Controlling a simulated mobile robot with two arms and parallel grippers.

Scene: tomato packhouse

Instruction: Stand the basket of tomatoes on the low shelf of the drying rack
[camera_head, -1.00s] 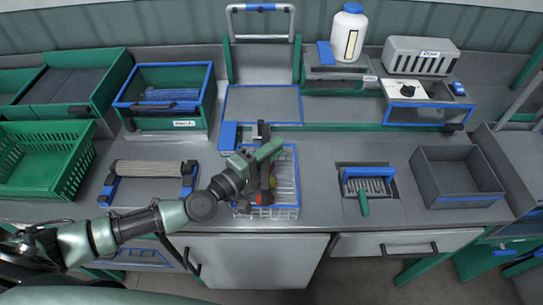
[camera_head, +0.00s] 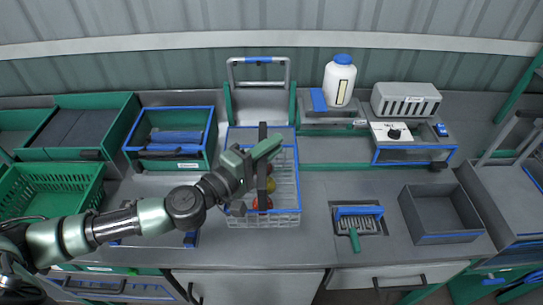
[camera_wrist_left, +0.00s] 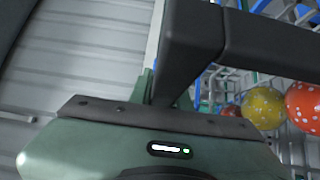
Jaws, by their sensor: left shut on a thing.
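The basket (camera_head: 286,217) is a white wire basket with a blue rim, holding red and yellow tomatoes (camera_head: 268,184) with pale spots. It shows in the middle of the head view and appears raised above the counter. My left gripper (camera_head: 263,163) is shut at the basket's top, on its dark handle bar. In the left wrist view, the dark bar crosses in front of the jaws, with a yellow and a red tomato (camera_wrist_left: 264,106) and white wires at the right. The fingertips are mostly hidden. My right gripper is not in view. I cannot identify the drying rack surely.
A blue-rimmed green bin (camera_head: 213,145) and a green crate (camera_head: 85,190) stand at left. A brush in a recess (camera_head: 360,212) and a grey open box (camera_head: 440,238) lie right of the basket. A white bottle (camera_head: 340,80) stands behind. Bare counter (camera_head: 318,225) lies between basket and brush.

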